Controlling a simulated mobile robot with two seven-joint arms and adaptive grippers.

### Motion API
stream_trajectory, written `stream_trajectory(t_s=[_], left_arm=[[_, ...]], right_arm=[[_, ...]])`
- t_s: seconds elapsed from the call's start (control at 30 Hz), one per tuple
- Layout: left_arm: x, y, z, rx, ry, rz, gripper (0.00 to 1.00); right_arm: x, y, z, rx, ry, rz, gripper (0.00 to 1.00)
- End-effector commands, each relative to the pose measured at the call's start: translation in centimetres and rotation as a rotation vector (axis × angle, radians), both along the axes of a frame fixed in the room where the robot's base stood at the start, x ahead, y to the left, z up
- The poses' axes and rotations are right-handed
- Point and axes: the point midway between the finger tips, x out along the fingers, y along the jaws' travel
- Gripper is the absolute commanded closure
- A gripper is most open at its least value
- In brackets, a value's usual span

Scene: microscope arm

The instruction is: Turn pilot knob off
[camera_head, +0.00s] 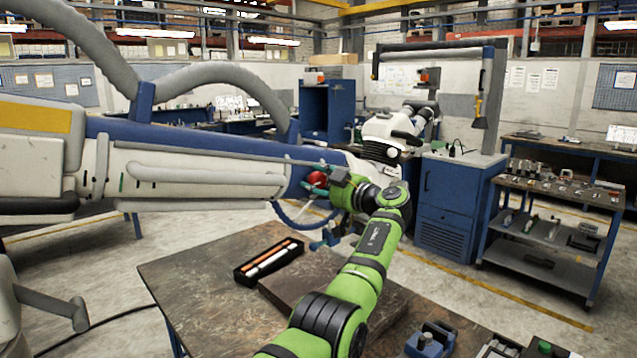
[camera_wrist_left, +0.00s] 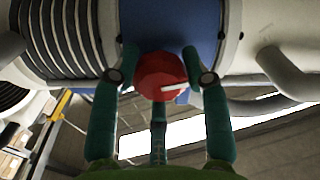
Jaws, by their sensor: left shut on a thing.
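The red pilot knob (camera_head: 316,179) sits on the blue section of the large white and blue arm (camera_head: 190,165), near its right end. My left gripper (camera_head: 322,180), on the green arm, reaches up to it, and its teal fingers are shut on the knob. In the left wrist view the red knob (camera_wrist_left: 158,72) has a white mark pointing right. The fingertips of my left gripper (camera_wrist_left: 161,60) lie on either side of it, with a third finger below. My right gripper is not in view.
Below is a dark worktable (camera_head: 205,290) with a black tray (camera_head: 268,262) of tubes. A white microscope (camera_head: 388,135) and a blue cabinet (camera_head: 450,200) stand behind, with a cluttered cart (camera_head: 555,190) at right. Grey hoses (camera_head: 215,78) run above the large arm.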

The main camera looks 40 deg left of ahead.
Motion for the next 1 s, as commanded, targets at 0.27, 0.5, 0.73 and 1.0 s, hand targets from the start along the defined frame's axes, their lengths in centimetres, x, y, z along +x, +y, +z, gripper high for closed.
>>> stream_trajectory(t_s=[0.27,0.5,0.73,1.0], left_arm=[[-0.05,0.08,-0.12,0.007,0.084,0.002,0.86],[-0.06,0.07,-0.1,0.024,0.266,0.001,0.86],[-0.08,0.1,-0.01,0.042,0.484,0.002,0.86],[-0.08,0.07,0.03,0.063,0.739,0.002,0.86]], right_arm=[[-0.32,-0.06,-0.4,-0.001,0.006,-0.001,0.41],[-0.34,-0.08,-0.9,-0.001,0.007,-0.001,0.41],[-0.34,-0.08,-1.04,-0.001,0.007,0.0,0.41],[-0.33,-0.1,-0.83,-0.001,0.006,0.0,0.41]])
